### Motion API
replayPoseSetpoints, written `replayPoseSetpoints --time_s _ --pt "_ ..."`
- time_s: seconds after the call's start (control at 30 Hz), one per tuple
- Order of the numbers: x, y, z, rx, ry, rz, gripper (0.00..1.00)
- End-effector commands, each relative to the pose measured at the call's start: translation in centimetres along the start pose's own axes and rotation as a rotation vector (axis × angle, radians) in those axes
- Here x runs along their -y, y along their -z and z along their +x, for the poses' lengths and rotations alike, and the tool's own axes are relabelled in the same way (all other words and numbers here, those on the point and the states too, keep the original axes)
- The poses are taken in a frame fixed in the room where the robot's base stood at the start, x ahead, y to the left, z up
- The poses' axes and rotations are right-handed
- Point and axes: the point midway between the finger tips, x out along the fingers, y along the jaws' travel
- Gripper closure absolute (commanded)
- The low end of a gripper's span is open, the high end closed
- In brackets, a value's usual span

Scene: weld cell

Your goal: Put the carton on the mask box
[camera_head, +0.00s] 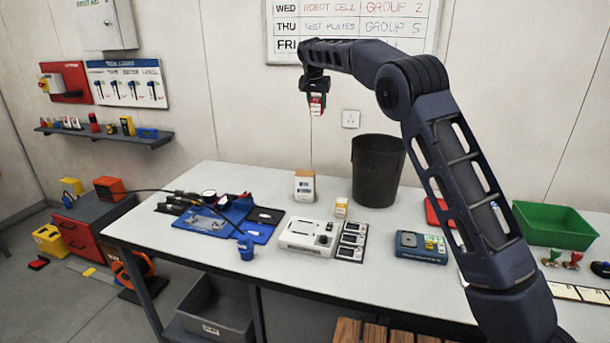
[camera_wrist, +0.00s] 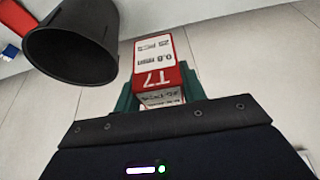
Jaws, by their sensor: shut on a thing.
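The carton (camera_head: 316,104) is a small red and white box, held high above the table in front of the wall. In the wrist view the carton (camera_wrist: 158,68) shows "T7" and "0.8 mm" print. My gripper (camera_head: 315,88) is shut on it, with a green finger on either side in the wrist view (camera_wrist: 158,98). A white box with an orange top (camera_head: 304,187), which looks like the mask box, stands upright at the back of the table. The carton is well above it and apart from it. The mask box is not seen in the wrist view.
A dark bin (camera_head: 377,172) stands right of the white box; it also shows in the wrist view (camera_wrist: 70,50). A small yellow box (camera_head: 341,207), a grey device (camera_head: 308,236) and a blue mat (camera_head: 215,218) are nearby. A green tray (camera_head: 555,226) is at right.

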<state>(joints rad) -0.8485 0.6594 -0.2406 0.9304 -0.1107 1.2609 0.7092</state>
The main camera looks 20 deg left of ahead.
Motion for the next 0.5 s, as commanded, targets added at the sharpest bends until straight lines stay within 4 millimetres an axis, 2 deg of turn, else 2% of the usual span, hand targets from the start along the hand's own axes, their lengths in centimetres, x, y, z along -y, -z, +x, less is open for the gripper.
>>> replayPoseSetpoints --time_s 0.03,0.2,0.4,0.5 --pt "0.9 -0.2 0.1 0.001 0.002 -0.004 0.83" --pt "2.9 -0.8 0.2 0.001 0.006 -0.007 0.83" --pt "4.6 -1.4 0.4 0.004 0.008 -0.012 0.83" --pt "4.5 -1.8 1.3 0.004 0.008 -0.011 0.83"
